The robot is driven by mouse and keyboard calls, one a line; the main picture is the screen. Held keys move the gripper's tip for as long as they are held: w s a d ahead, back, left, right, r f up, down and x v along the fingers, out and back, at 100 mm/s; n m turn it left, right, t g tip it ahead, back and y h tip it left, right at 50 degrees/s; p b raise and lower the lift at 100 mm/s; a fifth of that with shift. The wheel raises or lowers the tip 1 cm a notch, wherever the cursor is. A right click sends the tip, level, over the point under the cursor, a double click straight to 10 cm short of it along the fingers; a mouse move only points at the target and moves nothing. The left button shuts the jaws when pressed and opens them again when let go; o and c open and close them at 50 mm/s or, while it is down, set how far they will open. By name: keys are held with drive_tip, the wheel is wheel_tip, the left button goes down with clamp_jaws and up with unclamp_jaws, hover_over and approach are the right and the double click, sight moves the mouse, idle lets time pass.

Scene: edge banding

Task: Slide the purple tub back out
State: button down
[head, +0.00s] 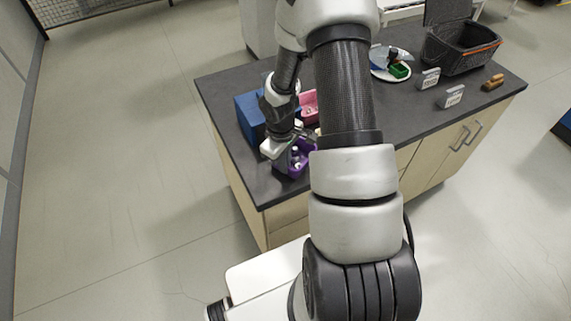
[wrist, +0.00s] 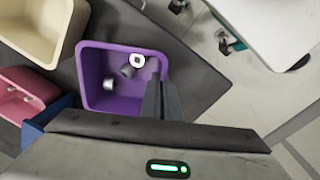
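The purple tub (wrist: 97,98) holds a few small grey and white pieces, one of them a white square-topped piece (wrist: 137,61). In the head view the tub (head: 297,170) sits near the counter's front left corner, partly hidden by my arm. My gripper (wrist: 158,78) is at the tub's right wall in the wrist view. Its two dark fingers are close together, apparently with the wall between them. In the head view my gripper (head: 285,146) is over the tub's left side.
A pink tub (wrist: 40,80) and a cream tub (wrist: 30,25) stand close by. A blue box (head: 248,112) is behind my gripper. A plate (head: 378,73), a dark basket (head: 460,50), label stands (head: 451,96) and a brown item (head: 493,82) are farther right on the dark counter (head: 222,88).

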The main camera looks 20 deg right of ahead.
drive_tip(key=c, duration=1.9)
unclamp_jaws()
drive_tip(key=shift+w, duration=0.1)
drive_tip(key=shift+c, duration=0.2)
drive_tip(key=shift+r, duration=0.1)
wheel_tip(320, 180, up, 17)
drive_tip(key=a+p, duration=0.1)
drive_tip(key=shift+s+a+p, duration=0.2)
drive_tip(key=shift+s+p, duration=0.1)
drive_tip(key=shift+s, duration=0.05)
drive_tip(key=shift+r, duration=0.1)
drive_tip(key=s+a+r+m+t, duration=0.2)
drive_tip(key=s+a+r, duration=0.25)
drive_tip(key=r, duration=0.45)
drive_tip(key=s+a+r+m+t, duration=0.1)
drive_tip(key=s+a+r, duration=0.35)
drive_tip(key=r, duration=0.35)
drive_tip(key=s+r+m+t, duration=0.2)
drive_tip(key=s+r, duration=0.2)
drive_tip(key=s, duration=0.3)
drive_tip(key=shift+r+m+y, duration=0.2)
drive_tip(key=shift+m+y, duration=0.2)
